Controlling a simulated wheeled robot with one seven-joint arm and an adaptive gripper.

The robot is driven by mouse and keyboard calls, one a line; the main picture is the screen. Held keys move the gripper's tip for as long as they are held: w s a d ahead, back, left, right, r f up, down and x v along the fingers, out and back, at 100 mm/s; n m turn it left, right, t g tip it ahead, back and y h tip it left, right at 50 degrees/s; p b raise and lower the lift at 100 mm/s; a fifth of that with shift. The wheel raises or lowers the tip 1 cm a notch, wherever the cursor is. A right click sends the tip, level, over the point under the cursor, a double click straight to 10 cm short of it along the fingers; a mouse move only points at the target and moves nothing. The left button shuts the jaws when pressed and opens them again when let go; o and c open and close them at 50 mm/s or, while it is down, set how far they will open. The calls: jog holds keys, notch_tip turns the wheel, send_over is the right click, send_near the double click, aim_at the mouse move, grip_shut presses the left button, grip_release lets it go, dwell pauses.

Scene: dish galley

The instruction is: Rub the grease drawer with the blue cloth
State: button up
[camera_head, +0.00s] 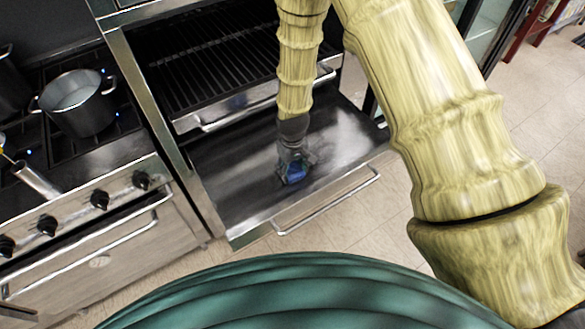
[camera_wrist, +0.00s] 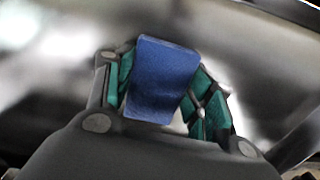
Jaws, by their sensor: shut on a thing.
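The grease drawer (camera_head: 245,205) is a shiny dark metal tray, pulled out below a grill, with a long bar handle along its front. My gripper (camera_head: 293,168) points down over the middle of the drawer. It is shut on the blue cloth (camera_head: 296,174), and in the wrist view the cloth (camera_wrist: 160,80) sits as a folded blue block between the two green-padded fingers. The cloth is at or just above the drawer's surface; I cannot tell whether it touches. Pale smeary patches show on the drawer around it, which may be grease or reflections.
A black grill rack (camera_head: 215,60) with a front handle sits above the drawer. At left a stove (camera_head: 75,225) has knobs and an oven handle, with a steel pot (camera_head: 78,103) on its burners. Tiled floor (camera_head: 535,90) is open at right.

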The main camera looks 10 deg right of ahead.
jog(key=shift+r+p, duration=1.65)
jog(key=shift+r, duration=1.25)
jog(key=shift+r, duration=0.1)
jog(key=shift+r+p, duration=1)
jog(key=shift+r, duration=0.35)
